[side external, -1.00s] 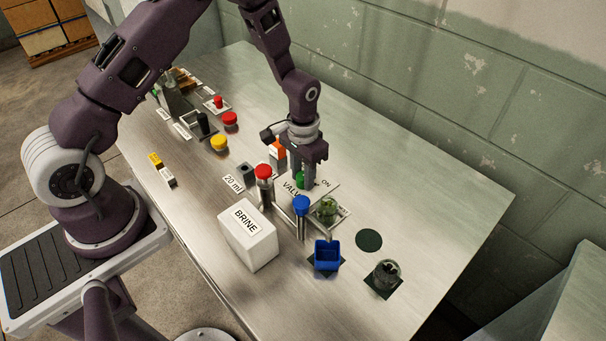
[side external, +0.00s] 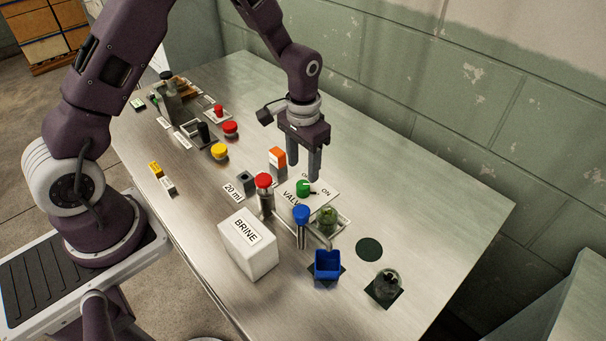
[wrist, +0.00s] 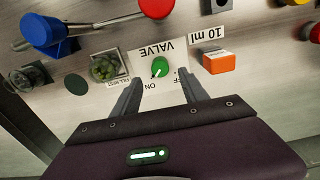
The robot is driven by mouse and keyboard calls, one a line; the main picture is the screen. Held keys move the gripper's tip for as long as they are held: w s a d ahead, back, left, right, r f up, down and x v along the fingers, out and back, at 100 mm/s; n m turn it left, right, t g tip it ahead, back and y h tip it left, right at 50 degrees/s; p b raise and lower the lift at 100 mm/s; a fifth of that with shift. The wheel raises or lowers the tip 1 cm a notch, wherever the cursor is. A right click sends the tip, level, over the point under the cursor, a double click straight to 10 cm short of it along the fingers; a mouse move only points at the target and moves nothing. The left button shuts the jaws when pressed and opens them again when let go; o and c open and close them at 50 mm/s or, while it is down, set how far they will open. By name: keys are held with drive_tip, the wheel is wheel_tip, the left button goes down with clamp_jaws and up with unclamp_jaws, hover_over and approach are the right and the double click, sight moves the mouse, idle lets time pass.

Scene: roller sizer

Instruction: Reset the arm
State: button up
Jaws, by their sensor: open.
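My gripper (side external: 303,165) is open and empty, pointing down above the table near the valve plate. In the side view its fingers hang above and behind the green valve knob (side external: 303,187), apart from it. In the wrist view the two fingers (wrist: 161,95) spread on either side of the white valve plate (wrist: 150,90), with the green knob (wrist: 160,66) beyond the tips. The knob's white mark points toward the ON label in both views.
A white BRINE box (side external: 248,243), blue cup (side external: 327,265) and glass jar (side external: 387,284) sit nearer the front. The table's right side (side external: 440,200) is clear.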

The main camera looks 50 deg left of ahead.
drive_tip(key=shift+r, duration=0.1)
drive_tip(key=s+r+t, duration=0.2)
drive_tip(key=s+r, duration=0.1)
drive_tip(key=r, duration=0.9)
drive_tip(key=s+r+t, duration=0.1)
drive_tip(key=s+r, duration=0.5)
drive_tip(key=s, duration=0.4)
drive_tip(key=s+d+r+t, duration=0.1)
drive_tip(key=s+r+t, duration=0.1)
drive_tip(key=s+r, duration=0.4)
drive_tip(key=s, duration=0.5)
drive_tip(key=shift+s+r+t, duration=0.2)
drive_tip(key=shift+r+t, duration=0.1)
drive_tip(key=shift+r, duration=0.1)
